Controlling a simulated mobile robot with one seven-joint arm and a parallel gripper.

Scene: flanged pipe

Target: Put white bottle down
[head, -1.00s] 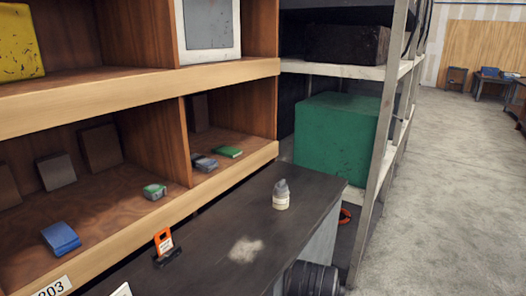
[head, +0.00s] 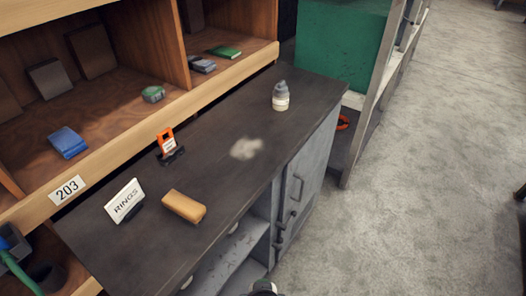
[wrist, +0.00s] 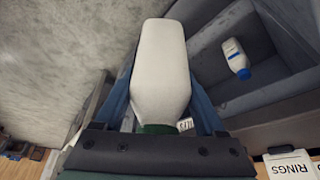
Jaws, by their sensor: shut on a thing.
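My gripper (wrist: 163,98) is shut on a white bottle (wrist: 162,65) in the wrist view. Its blue fingers are on both sides of the bottle. A dark green part (wrist: 158,129) shows at the bottle's near end, by the gripper's palm; the wide end points away from it. I cannot tell whether the held bottle touches anything. The held bottle is not clearly seen in the head view.
The dark counter (head: 225,165) bears a grey-capped bottle (head: 280,97), a tan block (head: 184,206), a RINGS sign (head: 125,201) and an orange tag holder (head: 168,146). Floor (head: 425,180) at right is clear.

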